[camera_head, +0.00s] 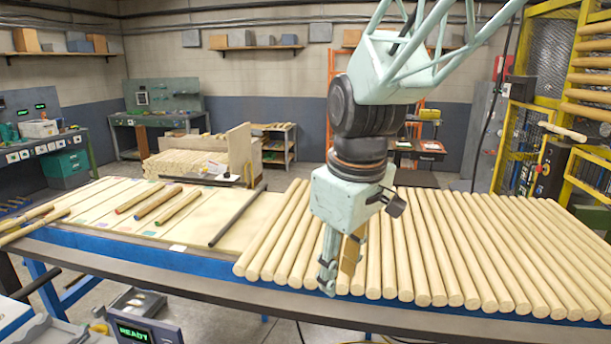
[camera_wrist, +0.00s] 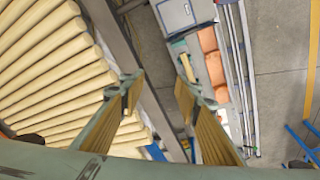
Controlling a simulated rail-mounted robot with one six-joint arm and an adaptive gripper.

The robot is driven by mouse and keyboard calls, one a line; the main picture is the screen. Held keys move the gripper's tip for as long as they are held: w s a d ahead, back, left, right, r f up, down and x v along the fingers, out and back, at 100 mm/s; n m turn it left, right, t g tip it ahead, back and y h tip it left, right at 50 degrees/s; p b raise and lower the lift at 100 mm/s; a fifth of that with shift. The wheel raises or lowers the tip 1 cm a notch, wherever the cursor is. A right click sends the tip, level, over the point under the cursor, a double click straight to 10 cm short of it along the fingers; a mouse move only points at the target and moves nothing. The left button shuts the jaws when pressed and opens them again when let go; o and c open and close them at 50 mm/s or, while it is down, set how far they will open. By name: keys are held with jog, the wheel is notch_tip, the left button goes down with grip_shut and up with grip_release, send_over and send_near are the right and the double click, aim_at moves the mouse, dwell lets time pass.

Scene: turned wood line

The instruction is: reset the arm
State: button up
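My gripper (camera_head: 338,276) hangs from my pale green arm, pointing down over the front part of the row of wooden rods (camera_head: 440,250). In the wrist view my gripper (camera_wrist: 158,88) shows two wood-coloured finger pads spread apart with nothing between them. The rods (camera_wrist: 50,75) show at the left of that view, beside the left finger. Whether the fingertips touch any rod cannot be told.
Three short rods with coloured ends (camera_head: 155,202) lie on a pale board (camera_head: 100,215) at left, beside a dark bar (camera_head: 238,216). A device reading READY (camera_head: 145,330) stands in front of the table. A yellow-framed rack (camera_head: 570,110) of rods stands at right.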

jog(key=s+d+r+m+t+b, duration=0.1)
jog(key=s+d+m, duration=0.3)
jog(key=s, duration=0.9)
jog(key=s+d+r+m+b, duration=0.1)
jog(key=s+d+r+m, duration=0.2)
jog(key=s+d, duration=0.6)
jog(key=shift+s+d+m+t+h+b, duration=0.35)
jog(key=shift+s+m, duration=0.75)
jog(key=shift+s, duration=0.9)
jog(key=shift+r, duration=0.1)
